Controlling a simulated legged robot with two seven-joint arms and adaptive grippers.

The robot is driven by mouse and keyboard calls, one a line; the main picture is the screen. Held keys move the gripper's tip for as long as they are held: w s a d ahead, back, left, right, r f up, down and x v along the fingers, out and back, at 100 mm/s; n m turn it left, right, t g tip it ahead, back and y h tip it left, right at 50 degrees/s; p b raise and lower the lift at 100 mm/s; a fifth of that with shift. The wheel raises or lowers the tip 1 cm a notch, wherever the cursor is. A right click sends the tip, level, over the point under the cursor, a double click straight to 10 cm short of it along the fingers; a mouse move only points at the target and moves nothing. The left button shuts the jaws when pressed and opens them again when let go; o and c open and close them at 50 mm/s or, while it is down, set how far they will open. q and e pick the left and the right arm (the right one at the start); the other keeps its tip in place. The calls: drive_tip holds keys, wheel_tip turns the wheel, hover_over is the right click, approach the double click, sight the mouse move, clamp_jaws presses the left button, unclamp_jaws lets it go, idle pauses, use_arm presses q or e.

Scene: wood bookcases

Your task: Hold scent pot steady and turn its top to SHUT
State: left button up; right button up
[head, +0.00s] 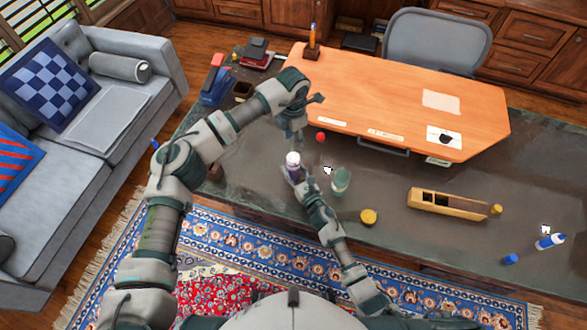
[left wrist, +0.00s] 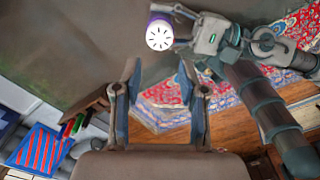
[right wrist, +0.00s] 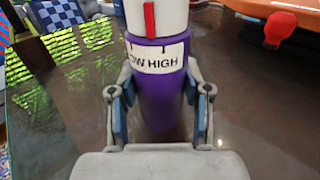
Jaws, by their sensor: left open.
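The scent pot (head: 293,172) stands on the dark desk, with a purple body and a white top (head: 292,157). In the right wrist view the purple body (right wrist: 157,100) carries a label reading "OW HIGH", and a red mark shows on the white top (right wrist: 157,14). My right gripper (head: 299,178) has its fingers on both sides of the body. My left gripper (head: 293,143) is open and empty, pointing down just above the pot. In the left wrist view the white top (left wrist: 160,35), with dark radial slots, lies beyond the fingertips. The label's start is hidden.
Near the pot are a red ball-like object (head: 320,137), a green jar (head: 340,181) and a yellow lid (head: 369,217). A wooden plane (head: 448,201) and a blue-white bottle (head: 550,241) are further right. The orange desktop (head: 400,110) rises behind.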

use_arm(q)
drive_tip(key=shift+o, duration=1)
drive_tip(key=o, duration=0.3)
drive_tip(key=shift+s+d+f, duration=0.1)
drive_tip(key=shift+s+f, duration=0.05)
drive_tip(key=shift+f, duration=0.05)
drive_tip(key=s+d+f+m+g+h, duration=0.1)
drive_tip(key=s+d+f+m+h, duration=0.1)
drive_tip(key=s+d+f+h, duration=0.25)
drive_tip(key=t+h, duration=1)
drive_tip(key=h, duration=0.1)
approach(287, 161)
drive_tip(key=shift+n, duration=0.4)
drive_tip(key=x, duration=1.2)
drive_tip(key=shift+s+d+r, duration=0.15)
drive_tip(key=shift+r, duration=0.2)
